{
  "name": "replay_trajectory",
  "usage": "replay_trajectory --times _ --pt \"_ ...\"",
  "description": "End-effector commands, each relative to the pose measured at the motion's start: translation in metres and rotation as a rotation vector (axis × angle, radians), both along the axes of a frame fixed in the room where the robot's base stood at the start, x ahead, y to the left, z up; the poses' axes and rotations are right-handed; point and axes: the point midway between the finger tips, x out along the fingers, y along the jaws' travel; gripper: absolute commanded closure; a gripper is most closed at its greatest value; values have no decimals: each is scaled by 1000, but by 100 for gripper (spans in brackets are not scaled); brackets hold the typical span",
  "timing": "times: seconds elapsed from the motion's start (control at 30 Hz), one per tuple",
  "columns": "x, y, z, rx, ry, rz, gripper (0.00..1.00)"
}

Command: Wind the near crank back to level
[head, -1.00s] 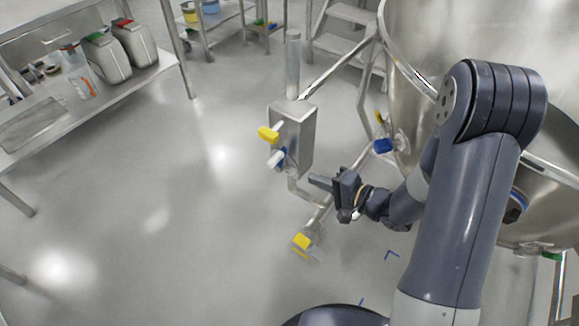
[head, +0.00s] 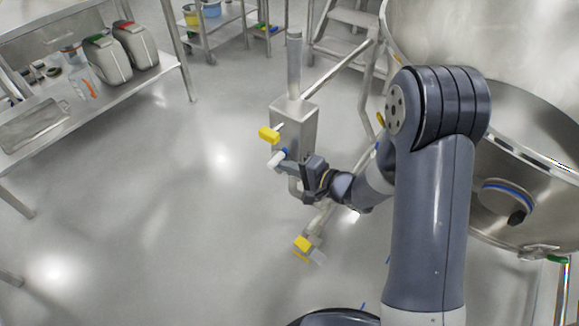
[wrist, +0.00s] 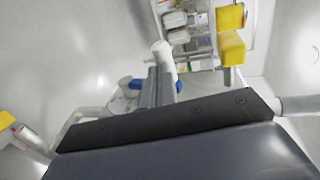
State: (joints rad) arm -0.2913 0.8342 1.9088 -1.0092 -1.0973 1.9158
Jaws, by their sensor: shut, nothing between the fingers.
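A grey metal box (head: 294,130) stands on a pipe frame mid-picture in the head view. A white grip with a blue part, which looks like the near crank (head: 276,159), sticks out from its lower front, tilted down to the left. In the wrist view the white grip (wrist: 163,52) lies just beyond my fingers, with blue (wrist: 130,83) on both sides of them. My gripper (head: 284,168) is shut and empty, right at the crank's lower side. I cannot tell whether it touches. My gripper and wrist hide part of the box's lower end.
A yellow handle (head: 269,135) sits above the crank on the same box. Another yellow handle (head: 302,243) is low on the pipe near the floor. A large steel vessel (head: 545,130) fills the right. Open floor (head: 150,220) lies to the left.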

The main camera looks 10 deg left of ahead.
Motion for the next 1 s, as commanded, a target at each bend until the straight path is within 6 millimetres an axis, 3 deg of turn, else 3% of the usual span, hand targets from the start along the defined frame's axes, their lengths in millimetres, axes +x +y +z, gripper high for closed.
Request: replay_trajectory --times 0.5,1.0 --pt "6 15 16 -114 47 2 100" --pt "10 24 14 -120 48 0 100"
